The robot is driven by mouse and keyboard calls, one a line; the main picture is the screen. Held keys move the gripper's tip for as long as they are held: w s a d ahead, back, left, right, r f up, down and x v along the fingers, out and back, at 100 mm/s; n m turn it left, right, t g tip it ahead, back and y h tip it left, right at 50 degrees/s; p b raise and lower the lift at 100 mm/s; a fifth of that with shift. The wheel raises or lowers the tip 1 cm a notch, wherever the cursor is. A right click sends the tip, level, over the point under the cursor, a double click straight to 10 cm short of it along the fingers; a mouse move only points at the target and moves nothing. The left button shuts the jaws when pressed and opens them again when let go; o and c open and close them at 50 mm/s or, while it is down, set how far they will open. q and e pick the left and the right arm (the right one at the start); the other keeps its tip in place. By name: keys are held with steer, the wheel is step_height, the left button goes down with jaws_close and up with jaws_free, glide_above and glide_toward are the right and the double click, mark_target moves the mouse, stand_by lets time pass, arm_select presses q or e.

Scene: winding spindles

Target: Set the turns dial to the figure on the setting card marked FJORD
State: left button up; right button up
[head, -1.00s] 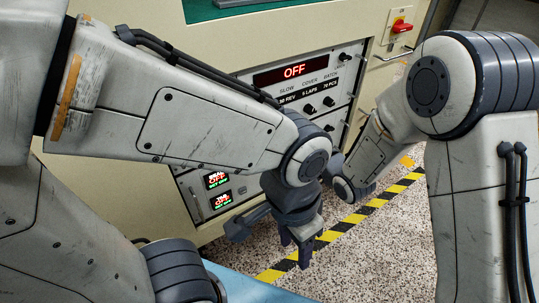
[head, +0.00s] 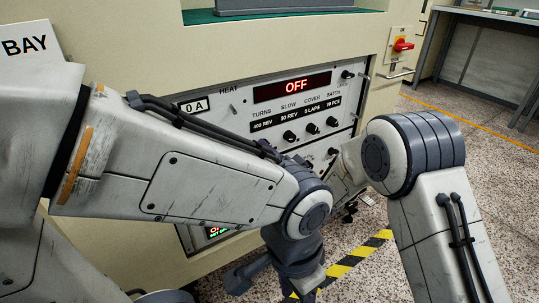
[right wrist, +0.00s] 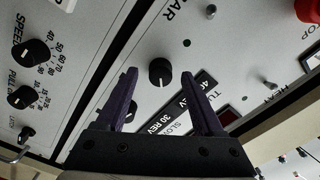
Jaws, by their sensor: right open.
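The control panel (head: 345,88) shows a red OFF display (head: 292,87). Below it the TURNS label reads 400 REV (head: 264,126), beside SLOW, COVER and BATCH readings. The TURNS knob is hidden behind my left arm in the head view. In the right wrist view, a black knob (right wrist: 160,72) beside the reading plate, seemingly the turns dial, appears between the fingers of my open right gripper (right wrist: 159,75); contact is not clear. No FJORD card is visible.
More knobs (head: 312,128) sit close beside the TURNS position. A red switch (head: 402,45) and a handle (head: 396,76) are at the right. A BAY sign (head: 25,45) stands at upper left. Speckled floor with striped tape (head: 358,256) is clear at right.

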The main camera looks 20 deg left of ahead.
steer(key=shift+w+a, duration=0.25)
steer(key=shift+a, duration=0.15)
jaws_close()
